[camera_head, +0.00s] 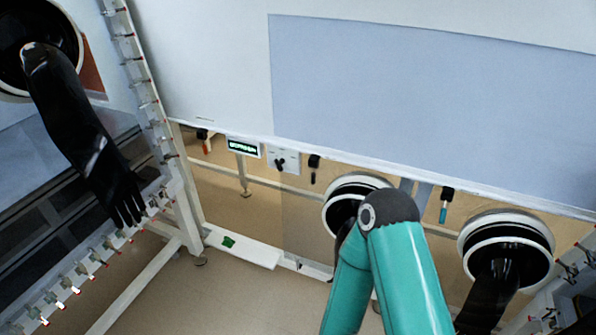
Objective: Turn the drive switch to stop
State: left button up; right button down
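A small white plate (291,153) hangs under the lower edge of the large panel, left of the picture's middle. It carries a black knob (280,163), which looks like the drive switch. The knob is too small for me to read its setting or any marks. A dark display with pale green lettering (243,148) sits just left of the plate; I cannot read it. One teal arm of mine rises from the bottom, bent at a dark elbow, right of and below the switch. Neither gripper shows, and nothing touches the knob.
A long black glove (82,130) hangs at left beside a white frame (150,95). A white floor box (242,249) lies below the switch.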

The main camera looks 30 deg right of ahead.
aim_at(279, 166)
jog(key=i, duration=1)
